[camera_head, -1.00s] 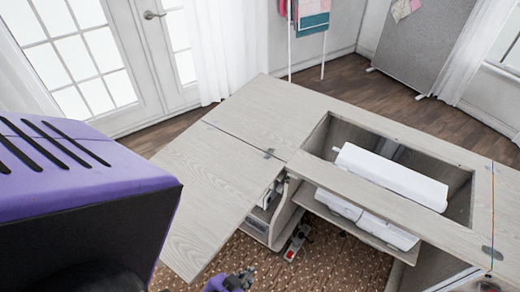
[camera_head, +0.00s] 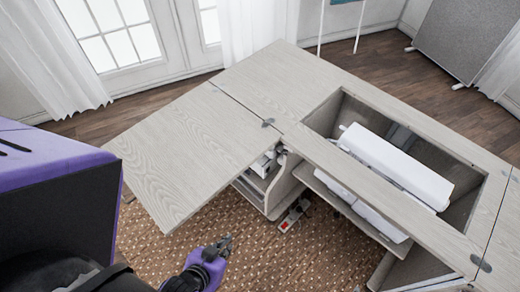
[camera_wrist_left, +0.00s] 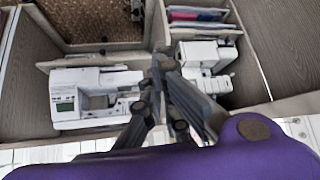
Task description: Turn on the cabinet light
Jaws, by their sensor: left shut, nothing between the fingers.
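The sewing cabinet (camera_head: 195,152) has a pale wood top with an open rectangular well and an open front. A pale strip with a red switch (camera_head: 284,225) lies low beside the cabinet's open front. I cannot tell whether it works the cabinet light, and no lit lamp shows. My left gripper (camera_head: 225,243) is over the carpet in front of the cabinet, left of and below the strip in the picture. It is shut and empty. In the left wrist view its fingers (camera_wrist_left: 164,62) appear in front of the cabinet's shelf compartments. My right gripper does not show.
A white sewing machine (camera_wrist_left: 95,98) and another white machine (camera_wrist_left: 207,62) stand in compartments, with coloured folders (camera_wrist_left: 198,14) nearby. The extended leaf overhangs the patterned carpet (camera_head: 165,255), which is clear in front.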

